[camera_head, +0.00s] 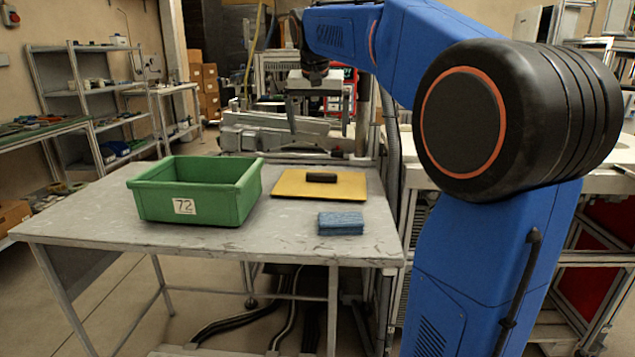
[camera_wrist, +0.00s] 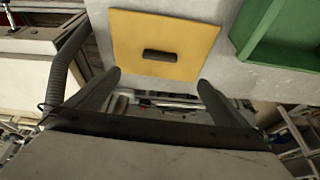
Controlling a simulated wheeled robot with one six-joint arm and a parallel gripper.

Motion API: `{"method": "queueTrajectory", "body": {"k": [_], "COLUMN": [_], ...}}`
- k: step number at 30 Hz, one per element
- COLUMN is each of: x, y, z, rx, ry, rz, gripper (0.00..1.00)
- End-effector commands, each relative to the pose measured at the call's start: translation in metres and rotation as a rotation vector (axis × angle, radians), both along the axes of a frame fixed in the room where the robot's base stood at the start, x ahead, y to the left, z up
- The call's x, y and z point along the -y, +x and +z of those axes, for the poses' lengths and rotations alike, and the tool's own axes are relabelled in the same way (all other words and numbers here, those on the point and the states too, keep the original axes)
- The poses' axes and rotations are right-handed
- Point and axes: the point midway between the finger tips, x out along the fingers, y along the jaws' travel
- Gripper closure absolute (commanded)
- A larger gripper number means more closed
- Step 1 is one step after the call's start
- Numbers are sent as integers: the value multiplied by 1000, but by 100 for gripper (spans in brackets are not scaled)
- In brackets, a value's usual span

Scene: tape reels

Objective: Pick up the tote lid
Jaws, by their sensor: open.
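The tote lid (camera_head: 292,188) is a flat yellow panel with a dark raised handle (camera_head: 321,177) on top. It lies on the grey table, right of the green tote in the head view. In the wrist view the lid (camera_wrist: 190,28) shows at the top, with its dark handle (camera_wrist: 160,56) near its middle. My gripper (camera_wrist: 160,80) is open and empty, its two dark fingers spread apart, with the lid in view beyond them. In the head view my gripper (camera_head: 306,100) hangs above and behind the table, apart from the lid; its fingers are hard to make out.
The green tote (camera_head: 190,212) labelled 72 stands open on the left of the table (camera_head: 100,228). A folded blue cloth or sponge (camera_head: 340,223) lies in front of the lid, near the table's right edge. Machinery stands behind the table.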

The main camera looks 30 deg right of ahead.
Motion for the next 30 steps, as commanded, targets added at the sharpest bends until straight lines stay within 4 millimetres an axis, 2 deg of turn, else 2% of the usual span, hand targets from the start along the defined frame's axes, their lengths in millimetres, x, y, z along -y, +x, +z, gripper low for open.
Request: {"method": "queueTrajectory", "body": {"k": [18, 30], "x": [24, 30], "y": [31, 40], "z": [-95, -117], "rx": [-2, -3], "ry": [1, 1], "rz": [1, 1], "gripper": [0, 0]}}
